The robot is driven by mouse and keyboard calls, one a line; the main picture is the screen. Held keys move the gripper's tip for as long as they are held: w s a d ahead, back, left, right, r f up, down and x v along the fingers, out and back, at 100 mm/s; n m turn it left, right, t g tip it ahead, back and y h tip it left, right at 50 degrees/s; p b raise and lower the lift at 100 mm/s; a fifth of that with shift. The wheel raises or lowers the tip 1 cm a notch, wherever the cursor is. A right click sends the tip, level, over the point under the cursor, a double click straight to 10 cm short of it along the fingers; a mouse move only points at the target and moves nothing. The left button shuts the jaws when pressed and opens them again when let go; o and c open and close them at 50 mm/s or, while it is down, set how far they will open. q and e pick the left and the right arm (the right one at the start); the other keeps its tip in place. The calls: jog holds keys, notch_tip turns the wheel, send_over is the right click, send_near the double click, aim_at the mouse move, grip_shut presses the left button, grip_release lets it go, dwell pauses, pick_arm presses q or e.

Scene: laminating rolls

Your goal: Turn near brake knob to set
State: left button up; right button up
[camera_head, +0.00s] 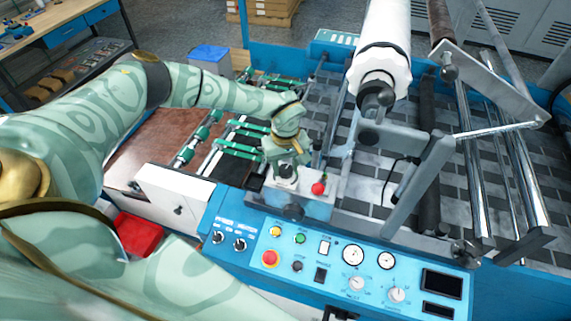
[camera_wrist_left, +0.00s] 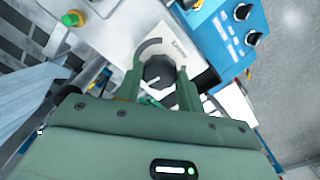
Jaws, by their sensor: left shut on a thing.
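The near brake knob is a dark, faceted knob on a pale plate with a curved printed scale; it shows in the left wrist view (camera_wrist_left: 160,72). My left gripper (camera_head: 286,178) reaches down onto this plate in the head view, beside the press's near side. In the left wrist view its two green fingers (camera_wrist_left: 160,90) stand on either side of the knob, shut on it. In the head view the gripper mostly hides the knob. The pointer's setting cannot be read. My right gripper is not in view.
A red ball-topped part (camera_head: 318,188) stands close to the right of the gripper. The blue control panel (camera_head: 330,264) with gauges and buttons lies in front. A large white roll (camera_head: 382,45) and metal bars rise to the right. Green-clipped rods (camera_head: 238,150) lie to the left.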

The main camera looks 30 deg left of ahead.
aim_at(286, 169)
pick_arm(q)
jog(key=shift+w+r+m, duration=0.15)
jog(key=shift+m, duration=0.45)
jog(key=o, duration=1)
notch_tip(286, 169, up, 16)
jog(key=b, duration=0.1)
jog(key=shift+b, duration=0.4)
